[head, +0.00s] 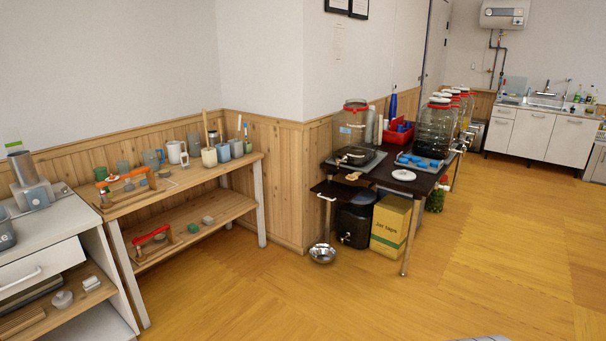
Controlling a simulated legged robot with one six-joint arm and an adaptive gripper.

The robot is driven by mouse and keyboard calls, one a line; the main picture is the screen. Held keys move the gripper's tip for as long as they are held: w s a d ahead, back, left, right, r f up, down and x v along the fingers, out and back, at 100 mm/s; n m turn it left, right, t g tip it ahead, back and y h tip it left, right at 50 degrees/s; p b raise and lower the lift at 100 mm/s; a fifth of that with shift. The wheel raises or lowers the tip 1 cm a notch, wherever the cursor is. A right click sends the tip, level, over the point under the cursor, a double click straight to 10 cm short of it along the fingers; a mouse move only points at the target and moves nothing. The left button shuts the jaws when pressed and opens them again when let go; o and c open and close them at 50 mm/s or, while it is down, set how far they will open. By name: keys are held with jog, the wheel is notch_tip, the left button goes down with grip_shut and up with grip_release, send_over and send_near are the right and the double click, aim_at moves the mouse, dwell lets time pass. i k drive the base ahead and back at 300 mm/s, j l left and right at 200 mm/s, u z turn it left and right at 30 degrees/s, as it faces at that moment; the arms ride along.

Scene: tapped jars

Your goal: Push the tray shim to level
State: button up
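A large clear jar with a red lid (354,128) stands on a grey tray (376,160) at the left end of the dark table. A little dark content shows at the jar's bottom. A small tan piece (352,177), which looks like the tray shim, is at the tray's front edge. I cannot tell from here how far it reaches under the tray or whether the tray is tilted.
The dark table (424,180) also bears a white plate (403,175), a tray of blue items, a red caddy (398,134) and more jars. A metal bowl (322,253) lies on the floor before it. A wooden shelf bench (190,183) stands left. Floor at right is clear.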

aim_at(355, 175)
jog(key=i, duration=1.9)
jog(key=i+u, duration=0.1)
jog(key=i, duration=0.55)
jog(key=i+l+u, duration=0.1)
jog(key=i, duration=0.6)
jog(key=i+l+u, duration=0.15)
jog(key=i, duration=0.5)
jog(key=l, duration=0.1)
